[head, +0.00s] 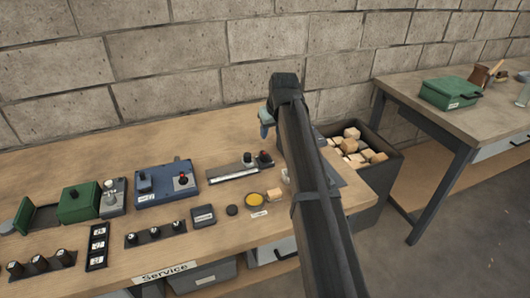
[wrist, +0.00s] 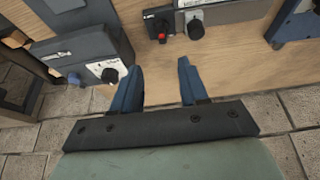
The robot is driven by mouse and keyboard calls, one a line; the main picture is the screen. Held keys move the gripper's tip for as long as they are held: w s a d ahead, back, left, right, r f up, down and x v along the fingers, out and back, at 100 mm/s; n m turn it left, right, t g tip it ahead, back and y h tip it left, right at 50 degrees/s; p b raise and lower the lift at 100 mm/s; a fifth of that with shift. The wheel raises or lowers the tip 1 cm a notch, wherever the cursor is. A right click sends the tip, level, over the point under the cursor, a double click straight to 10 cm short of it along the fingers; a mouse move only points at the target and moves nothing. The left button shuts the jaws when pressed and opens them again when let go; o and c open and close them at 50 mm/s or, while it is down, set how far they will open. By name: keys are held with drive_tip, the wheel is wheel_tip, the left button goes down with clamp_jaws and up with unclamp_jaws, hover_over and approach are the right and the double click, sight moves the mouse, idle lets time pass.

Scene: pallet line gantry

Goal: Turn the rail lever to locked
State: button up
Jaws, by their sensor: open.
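My gripper (head: 265,122) is raised above the back of the workbench in the head view, with its blue fingers pointing down. In the wrist view my gripper (wrist: 159,80) is open, with nothing between the fingers. A dark rail-like unit (head: 235,172) with a pale strip and black knobs lies on the bench below and left of the gripper. In the wrist view a grey unit with a black knob (wrist: 196,29) is beyond the fingers. A black block with a red part (wrist: 159,24) is beside it. I cannot tell which part is the rail lever or its setting.
A dark box with a round knob (wrist: 70,60) is left of the fingers. A dark bin (head: 378,180) of wooden blocks is at right. The block wall is close behind.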

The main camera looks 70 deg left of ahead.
sight(264, 154)
drive_tip(key=x, duration=1.3)
drive_tip(key=shift+s+a+f, duration=0.1)
drive_tip(key=shift+f, duration=0.25)
clamp_jaws()
